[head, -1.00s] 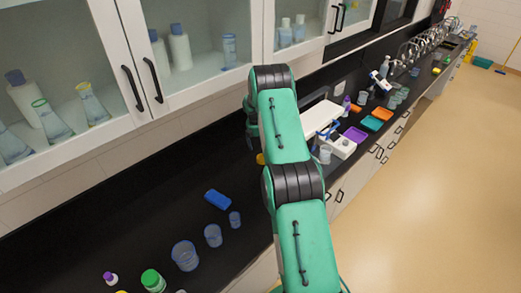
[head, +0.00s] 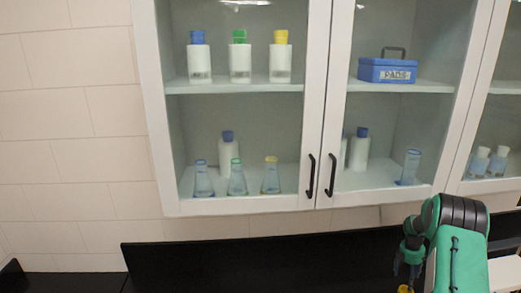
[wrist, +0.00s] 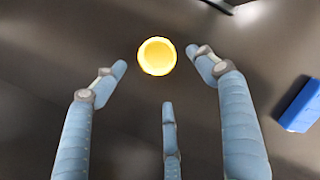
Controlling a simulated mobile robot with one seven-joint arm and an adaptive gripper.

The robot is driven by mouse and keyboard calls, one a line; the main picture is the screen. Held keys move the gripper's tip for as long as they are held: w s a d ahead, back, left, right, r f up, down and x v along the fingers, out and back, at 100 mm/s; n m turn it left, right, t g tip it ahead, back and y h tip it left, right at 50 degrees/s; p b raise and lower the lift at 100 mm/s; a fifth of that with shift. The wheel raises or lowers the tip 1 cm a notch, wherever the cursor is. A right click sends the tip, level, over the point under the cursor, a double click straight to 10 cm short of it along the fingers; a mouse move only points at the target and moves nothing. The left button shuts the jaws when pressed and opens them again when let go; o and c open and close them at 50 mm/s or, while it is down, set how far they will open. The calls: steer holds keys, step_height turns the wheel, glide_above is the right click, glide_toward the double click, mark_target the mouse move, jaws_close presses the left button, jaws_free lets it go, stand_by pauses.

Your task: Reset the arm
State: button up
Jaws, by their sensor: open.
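My gripper (wrist: 158,72) is open, with three pale blue fingers spread in the wrist view. A round yellow thing (wrist: 157,56) shows between and beyond the fingertips, with dark surface around it; I cannot tell how far below it is. No finger visibly closes on it. In the head view, my green and black arm (head: 455,245) is at the lower right. The arm's far end is mostly cut off by the bottom edge, with a bit of yellow showing there.
A blue item (wrist: 301,104) lies on the dark surface at the right of the wrist view. The glass-door wall cabinet (head: 318,110) holds bottles, flasks and a blue box labelled PADS (head: 387,71). The black counter (head: 250,262) runs below; its visible part looks clear.

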steer(key=s+a+r+m+g+b, duration=0.1)
steer(key=s+a+r+m+b, duration=0.3)
steer(key=a, duration=0.3)
steer(key=s+a+r+m+y+b, duration=0.1)
steer(key=s+a+r+m+b, duration=0.1)
steer(key=s+a+m+b, duration=0.35)
steer(key=s+a+r+m+g+b, duration=0.15)
steer(key=s+a+r+b, duration=0.3)
steer(key=a, duration=0.45)
steer(key=s+a+r+m+t+b, duration=0.1)
steer(key=s+a+r+t+b, duration=0.1)
steer(key=s+a+r, duration=0.45)
steer(key=s+a+r+m+t+b, duration=0.15)
steer(key=s+a+r, duration=0.25)
steer(key=a+r, duration=0.55)
steer(key=s+a+r+t+b, duration=0.1)
steer(key=s+a+t, duration=0.4)
steer(key=s+a, duration=1.1)
steer(key=shift+s+a+r+b, duration=0.35)
steer(key=shift+s+r, duration=0.4)
steer(key=shift+s, duration=0.35)
